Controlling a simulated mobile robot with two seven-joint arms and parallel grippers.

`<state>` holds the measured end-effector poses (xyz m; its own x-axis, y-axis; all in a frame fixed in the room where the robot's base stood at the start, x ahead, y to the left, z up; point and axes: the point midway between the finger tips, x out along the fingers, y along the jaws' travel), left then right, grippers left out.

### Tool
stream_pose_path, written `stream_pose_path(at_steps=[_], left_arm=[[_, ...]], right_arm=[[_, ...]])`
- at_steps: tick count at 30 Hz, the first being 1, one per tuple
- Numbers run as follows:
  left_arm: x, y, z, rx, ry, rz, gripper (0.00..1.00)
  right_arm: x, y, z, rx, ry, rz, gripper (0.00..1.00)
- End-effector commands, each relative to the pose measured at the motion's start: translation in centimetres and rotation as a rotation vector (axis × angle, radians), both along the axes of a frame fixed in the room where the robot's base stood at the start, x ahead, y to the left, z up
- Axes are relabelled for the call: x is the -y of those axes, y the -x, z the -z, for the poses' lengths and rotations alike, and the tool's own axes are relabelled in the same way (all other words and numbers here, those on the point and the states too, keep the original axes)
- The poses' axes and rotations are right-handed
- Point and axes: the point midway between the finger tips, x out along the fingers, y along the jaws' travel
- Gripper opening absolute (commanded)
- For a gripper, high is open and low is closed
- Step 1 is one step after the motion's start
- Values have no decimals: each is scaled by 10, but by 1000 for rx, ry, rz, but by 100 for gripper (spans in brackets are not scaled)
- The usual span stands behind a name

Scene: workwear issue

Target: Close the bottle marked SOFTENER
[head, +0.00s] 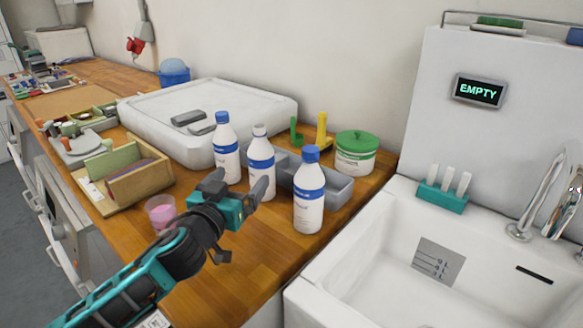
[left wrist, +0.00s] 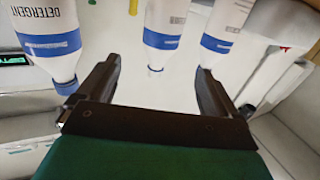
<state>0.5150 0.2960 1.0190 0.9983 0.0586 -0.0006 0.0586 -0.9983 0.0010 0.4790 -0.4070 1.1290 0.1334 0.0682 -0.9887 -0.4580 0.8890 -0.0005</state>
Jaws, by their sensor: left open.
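Three white bottles with blue bands stand upright on the wooden counter in the head view. The left bottle (head: 227,160) and right bottle (head: 309,200) have blue caps; the middle bottle (head: 261,168) has a pale top with no blue cap visible. The left wrist view looks upside down, and one bottle (left wrist: 50,28) there reads DETERGENT. I cannot read SOFTENER on any bottle. My left gripper (head: 240,186) is open and empty, in front of the left and middle bottles. Its fingers (left wrist: 156,75) are apart in the left wrist view. My right gripper is not in view.
A grey tray (head: 338,190) sits behind the bottles, with a green-lidded tub (head: 355,155) beyond. A pink cup (head: 160,212) and wooden box (head: 130,187) stand left of the gripper. A sink (head: 400,265) is at right. The front counter is clear.

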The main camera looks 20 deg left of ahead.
Motion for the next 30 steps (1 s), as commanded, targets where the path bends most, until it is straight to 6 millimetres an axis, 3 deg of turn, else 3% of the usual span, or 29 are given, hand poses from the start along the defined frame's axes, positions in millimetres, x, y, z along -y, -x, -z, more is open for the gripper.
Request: stream_pose_path(at_steps=[13, 30], left_arm=[[-4, -59, -1, 2, -2, 0, 93], [-5, -73, 1, 2, -1, -1, 93]], right_arm=[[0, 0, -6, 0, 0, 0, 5], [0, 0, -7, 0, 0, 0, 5]])
